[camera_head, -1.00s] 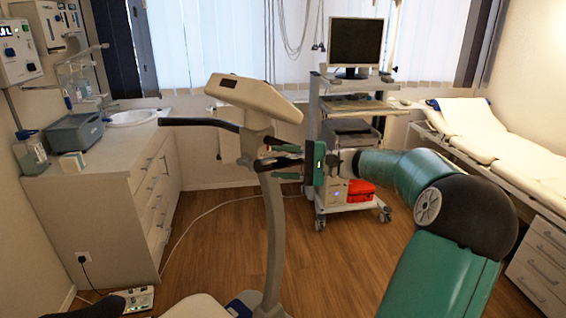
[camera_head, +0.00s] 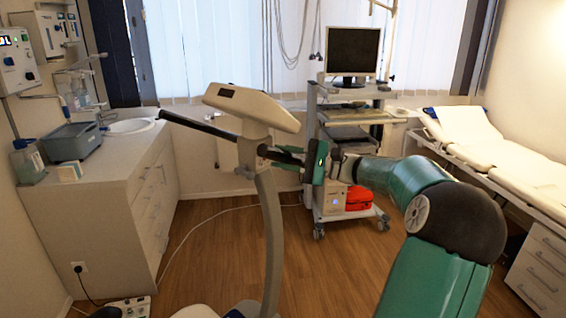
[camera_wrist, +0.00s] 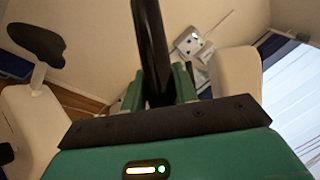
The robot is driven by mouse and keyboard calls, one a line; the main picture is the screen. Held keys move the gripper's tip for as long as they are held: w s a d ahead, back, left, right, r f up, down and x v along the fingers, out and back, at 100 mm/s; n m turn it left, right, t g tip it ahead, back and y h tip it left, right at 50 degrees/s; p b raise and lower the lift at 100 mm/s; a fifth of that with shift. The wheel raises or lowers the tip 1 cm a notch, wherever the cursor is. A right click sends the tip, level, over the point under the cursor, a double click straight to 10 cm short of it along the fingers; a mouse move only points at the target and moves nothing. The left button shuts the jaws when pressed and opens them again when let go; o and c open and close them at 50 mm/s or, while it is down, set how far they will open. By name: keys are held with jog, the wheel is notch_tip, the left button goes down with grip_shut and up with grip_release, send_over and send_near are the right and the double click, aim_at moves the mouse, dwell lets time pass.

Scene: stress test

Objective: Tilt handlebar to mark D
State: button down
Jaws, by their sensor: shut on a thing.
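The black handlebar (camera_head: 197,125) crosses the grey exercise-bike column (camera_head: 271,235) below its cream console (camera_head: 252,108). Its left end reaches up toward the sink counter and its right end runs into my gripper (camera_head: 302,163). My gripper is shut on the right part of the handlebar. In the wrist view the handlebar (camera_wrist: 150,45) rises between the green fingers of my gripper (camera_wrist: 160,88). The bike saddle (camera_wrist: 37,42) shows at the upper left of that view. I cannot make out mark D in either view.
A sink counter with drawers (camera_head: 100,180) stands on the left. A monitor cart (camera_head: 335,190) with a red bag (camera_head: 359,199) stands behind my arm. An examination bed (camera_head: 500,155) is on the right. Wooden floor (camera_head: 215,255) is open between the counter and the bike.

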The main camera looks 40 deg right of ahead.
jog(key=c, duration=1.1)
grip_release()
jog(key=v, duration=1.4)
jog(key=shift+d, duration=0.1)
